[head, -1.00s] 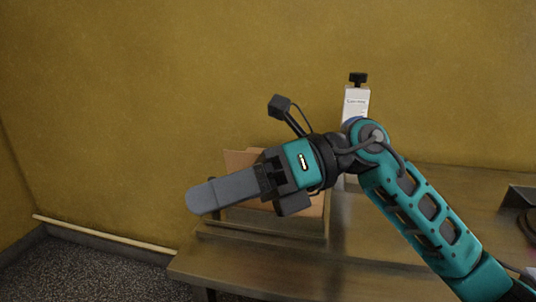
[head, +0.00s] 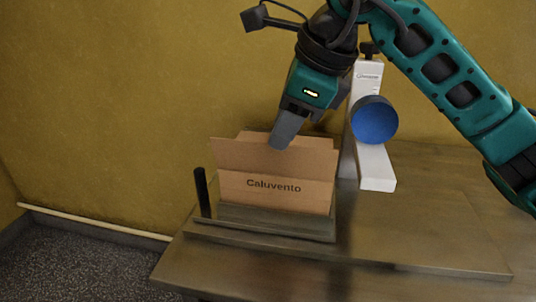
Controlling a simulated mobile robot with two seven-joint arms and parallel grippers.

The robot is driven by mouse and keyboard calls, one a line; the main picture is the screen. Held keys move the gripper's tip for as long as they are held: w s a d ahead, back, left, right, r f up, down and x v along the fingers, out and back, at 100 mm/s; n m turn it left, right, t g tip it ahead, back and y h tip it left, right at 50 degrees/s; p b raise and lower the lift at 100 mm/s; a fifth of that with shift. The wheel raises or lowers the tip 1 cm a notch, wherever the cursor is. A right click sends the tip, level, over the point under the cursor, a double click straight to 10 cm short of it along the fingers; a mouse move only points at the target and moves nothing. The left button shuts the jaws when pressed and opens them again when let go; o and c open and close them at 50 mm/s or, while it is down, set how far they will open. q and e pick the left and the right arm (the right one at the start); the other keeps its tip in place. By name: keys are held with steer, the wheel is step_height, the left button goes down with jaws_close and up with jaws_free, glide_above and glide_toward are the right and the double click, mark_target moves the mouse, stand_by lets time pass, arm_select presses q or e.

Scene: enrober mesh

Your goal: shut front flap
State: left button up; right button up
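An open cardboard box (head: 237,190) marked "Caluvento" stands on a low metal stand. Its front flap (head: 235,157) is up, rising from the front wall's top edge and leaning outward. Another flap (head: 258,136) shows behind it, partly hidden by my gripper. My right gripper (head: 281,141) points down over the box, its tip overlapping the front flap's upper edge in the picture. I cannot tell whether it touches the flap. Its fingers line up as one shape, so their opening is unclear. My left gripper is not in view.
A white upright device with a blue round head (head: 375,121) stands right of the box, close to my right arm. A black post (head: 202,191) stands at the box's left. The metal table (head: 430,225) is clear to the right.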

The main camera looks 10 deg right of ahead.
mark_target(268, 158)
steer(key=x, duration=0.7)
steer(key=shift+a, duration=0.1)
steer(key=shift+c, duration=0.4)
jaws_close()
stand_by(0.8)
